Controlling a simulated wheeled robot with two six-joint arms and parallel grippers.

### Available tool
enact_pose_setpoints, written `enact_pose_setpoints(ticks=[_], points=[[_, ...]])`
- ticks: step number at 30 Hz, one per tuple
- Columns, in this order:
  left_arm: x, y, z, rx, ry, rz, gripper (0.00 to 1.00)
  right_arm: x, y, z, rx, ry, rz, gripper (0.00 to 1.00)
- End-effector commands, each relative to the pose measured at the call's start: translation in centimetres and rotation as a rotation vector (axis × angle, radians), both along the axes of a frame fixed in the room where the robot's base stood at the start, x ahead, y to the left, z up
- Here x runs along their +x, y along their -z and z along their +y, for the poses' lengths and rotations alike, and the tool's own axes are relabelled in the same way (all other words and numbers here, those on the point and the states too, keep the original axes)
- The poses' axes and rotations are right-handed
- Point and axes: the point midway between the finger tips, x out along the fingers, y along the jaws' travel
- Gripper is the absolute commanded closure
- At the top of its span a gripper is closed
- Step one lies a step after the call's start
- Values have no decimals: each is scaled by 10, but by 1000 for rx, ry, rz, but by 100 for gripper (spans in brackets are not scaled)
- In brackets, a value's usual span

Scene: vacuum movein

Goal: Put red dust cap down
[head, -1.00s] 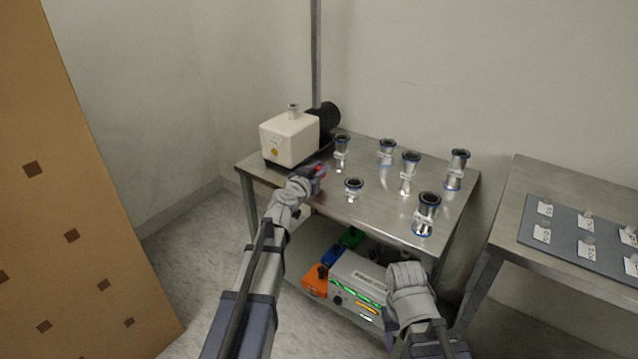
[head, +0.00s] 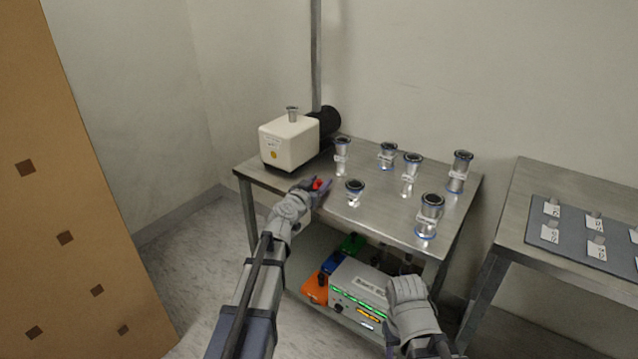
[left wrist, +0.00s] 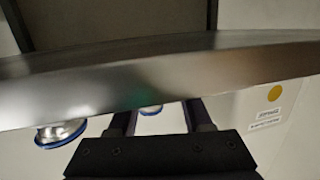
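The red dust cap (head: 317,184) is between the fingertips of my left gripper (head: 318,186), at the front left edge of the metal table (head: 375,219). The gripper appears shut on it, with a dark finger on either side. I cannot tell whether the cap touches the table. In the left wrist view the left gripper's fingers (left wrist: 163,116) stand apart, but the table edge (left wrist: 160,80) hides their tips and the cap.
A cream pump (head: 288,143) stands behind the left gripper. A short metal fitting (head: 354,191) stands just right of the cap, with several taller ones farther right. A grey controller box (head: 360,284) sits on the lower shelf. A second table (head: 525,190) is at right.

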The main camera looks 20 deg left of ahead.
Motion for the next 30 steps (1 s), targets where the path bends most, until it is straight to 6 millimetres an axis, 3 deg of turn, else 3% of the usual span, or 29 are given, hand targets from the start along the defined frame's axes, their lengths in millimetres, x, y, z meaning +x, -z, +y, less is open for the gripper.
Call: enact_pose_setpoints(ticks=[11,14,30], points=[[0,-5,0,0,0,0,50,0,-5,0,0,1,0,50],[-10,-5,1,-1,0,0,50,0,-5,0,-1,1,0,50],[-108,-19,15,-1,-1,0,50,0,-19,-1,-2,4,0,50]])
